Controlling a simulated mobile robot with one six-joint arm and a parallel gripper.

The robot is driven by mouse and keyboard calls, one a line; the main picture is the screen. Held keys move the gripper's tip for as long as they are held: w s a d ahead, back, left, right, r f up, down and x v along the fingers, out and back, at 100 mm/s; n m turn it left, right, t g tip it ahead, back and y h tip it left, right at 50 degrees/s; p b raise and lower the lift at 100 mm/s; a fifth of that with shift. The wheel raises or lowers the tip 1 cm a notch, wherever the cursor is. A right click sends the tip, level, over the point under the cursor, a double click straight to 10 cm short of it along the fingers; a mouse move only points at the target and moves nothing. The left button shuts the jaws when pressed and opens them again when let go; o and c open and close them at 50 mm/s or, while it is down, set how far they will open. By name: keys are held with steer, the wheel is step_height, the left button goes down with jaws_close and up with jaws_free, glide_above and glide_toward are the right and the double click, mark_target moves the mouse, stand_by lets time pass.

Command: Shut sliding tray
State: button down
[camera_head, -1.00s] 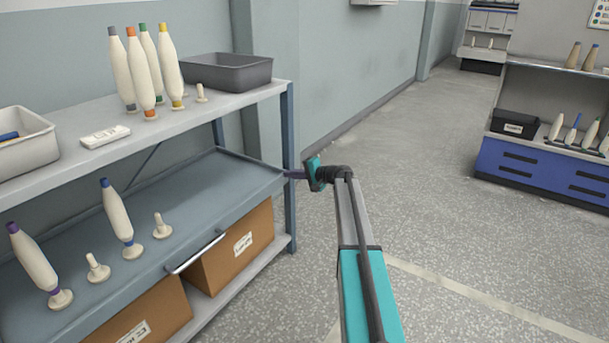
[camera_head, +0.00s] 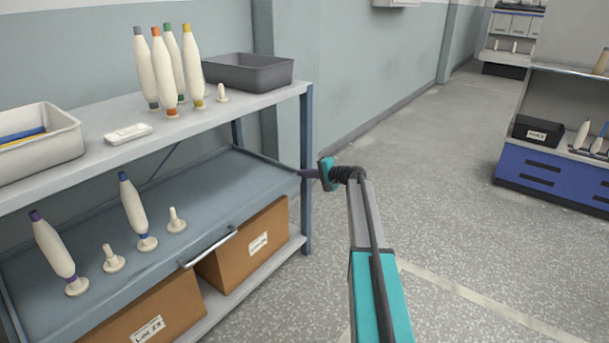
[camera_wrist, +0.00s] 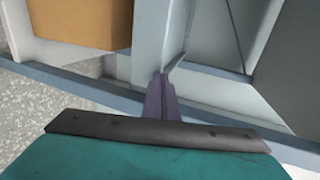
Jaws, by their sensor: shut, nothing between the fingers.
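The blue-grey sliding tray (camera_head: 222,180) sticks out from under the upper shelf in the head view. Its bar handle (camera_head: 210,248) is on the front edge. Two bobbins, one purple-topped (camera_head: 54,248) and one blue-topped (camera_head: 133,208), stand tilted on it beside two bare pegs. My gripper (camera_head: 303,173) is at the tray's right end, by the shelf's corner post, well right of the handle. In the wrist view my gripper (camera_wrist: 160,92) has its purple fingers shut and empty in front of a blue-grey upright. Whether they touch it I cannot tell.
The upper shelf (camera_head: 180,120) holds several bobbins, a dark bin (camera_head: 250,75) and a pale bin (camera_head: 40,150). Cardboard boxes (camera_head: 250,245) sit below the tray. A blue cabinet (camera_head: 550,180) stands at the right. The floor between is clear.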

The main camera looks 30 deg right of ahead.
steer(key=f+p+v, duration=0.1)
steer(key=p+v, duration=0.1)
steer(key=v, duration=1.2)
steer(key=shift+s, duration=0.1)
